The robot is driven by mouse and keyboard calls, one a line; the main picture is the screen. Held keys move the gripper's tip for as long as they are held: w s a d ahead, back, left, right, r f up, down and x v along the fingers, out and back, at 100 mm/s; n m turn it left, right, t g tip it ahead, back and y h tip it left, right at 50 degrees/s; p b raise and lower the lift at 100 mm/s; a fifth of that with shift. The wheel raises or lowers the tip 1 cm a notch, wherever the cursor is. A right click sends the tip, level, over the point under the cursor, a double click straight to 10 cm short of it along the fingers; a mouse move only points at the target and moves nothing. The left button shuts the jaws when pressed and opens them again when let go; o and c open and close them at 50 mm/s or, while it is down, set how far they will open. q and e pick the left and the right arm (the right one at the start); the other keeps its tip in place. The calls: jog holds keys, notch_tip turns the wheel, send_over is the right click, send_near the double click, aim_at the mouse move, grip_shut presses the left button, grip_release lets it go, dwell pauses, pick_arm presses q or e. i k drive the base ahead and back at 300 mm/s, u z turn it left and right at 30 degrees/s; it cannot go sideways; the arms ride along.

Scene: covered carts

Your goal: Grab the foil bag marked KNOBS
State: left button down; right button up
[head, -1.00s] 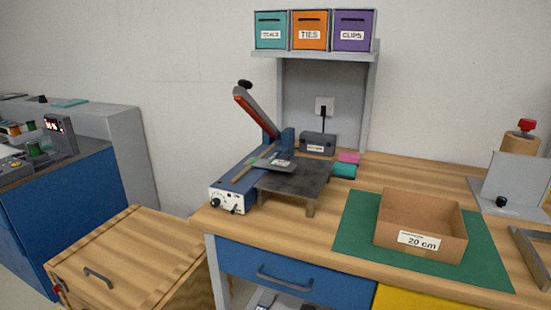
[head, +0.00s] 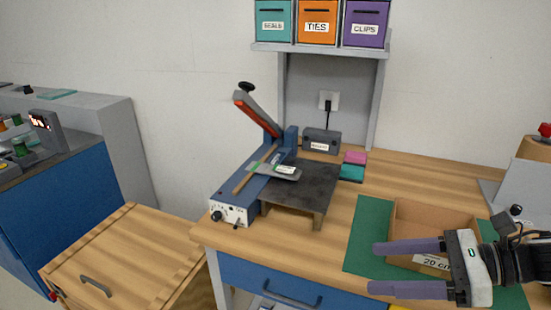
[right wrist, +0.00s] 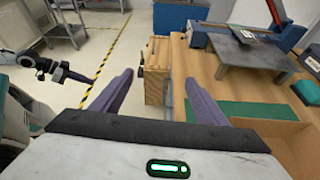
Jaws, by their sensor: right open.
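A small grey foil bag (head: 287,172) with a white label lies on the heat sealer (head: 262,188), partly over its dark metal plate. The label's print is too small to read. In the right wrist view the bag (right wrist: 247,36) shows at the upper right. My right gripper (head: 375,268) is open and empty in front of the cardboard box, to the right of the bag and apart from it; its two purple fingers also show in the right wrist view (right wrist: 160,85). What looks like my left gripper (right wrist: 75,74) shows small at the left of the right wrist view.
The cardboard box (head: 475,217) marked 20 cm stands on a green mat (head: 368,232). The sealer's raised lever (head: 258,115) stands behind the bag. A grey box (head: 321,140) and pink and teal blocks (head: 353,165) sit behind the plate. Labelled bins (head: 317,20) are above.

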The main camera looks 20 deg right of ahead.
aim_at(288, 173)
jog(key=i, duration=1.15)
